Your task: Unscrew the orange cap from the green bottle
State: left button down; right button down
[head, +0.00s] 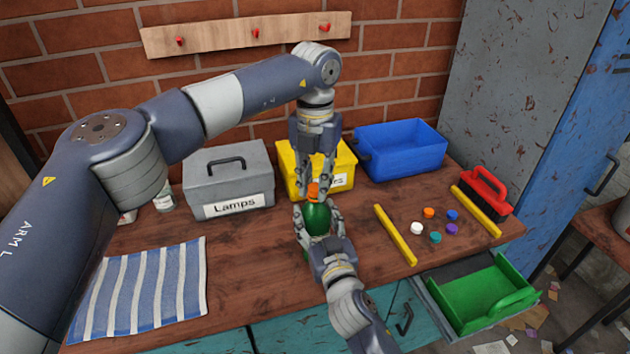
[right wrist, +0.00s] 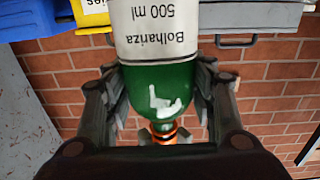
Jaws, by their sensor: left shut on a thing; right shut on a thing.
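The green bottle (head: 318,219) is upright over the middle of the workbench. It also fills the middle of the right wrist view (right wrist: 160,92), upside down there, with a white label. My right gripper (head: 319,222) comes from the front and is shut around the bottle's body. The orange cap (head: 313,192) sits at the top of the bottle; it shows in the right wrist view (right wrist: 164,134) too. My left gripper (head: 314,190) points down from above and is shut on the cap. Its fingers partly hide the cap, and I cannot tell how far the cap is turned.
A grey Lamps box (head: 230,172), a yellow box (head: 343,161) and a blue bin (head: 402,150) stand behind. Yellow bars (head: 396,236) flank several loose caps (head: 436,237) at right, near a red brush (head: 485,190). A striped cloth (head: 142,288) lies left.

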aim_at(315, 187)
pick_arm(q)
jog(key=n, duration=1.5)
jog(key=shift+w+r, duration=0.1)
jog(key=shift+r, duration=0.2)
jog(key=shift+r, duration=0.85)
jog(key=shift+r, duration=2)
pick_arm(e)
jog(key=c, duration=0.6)
grip_release()
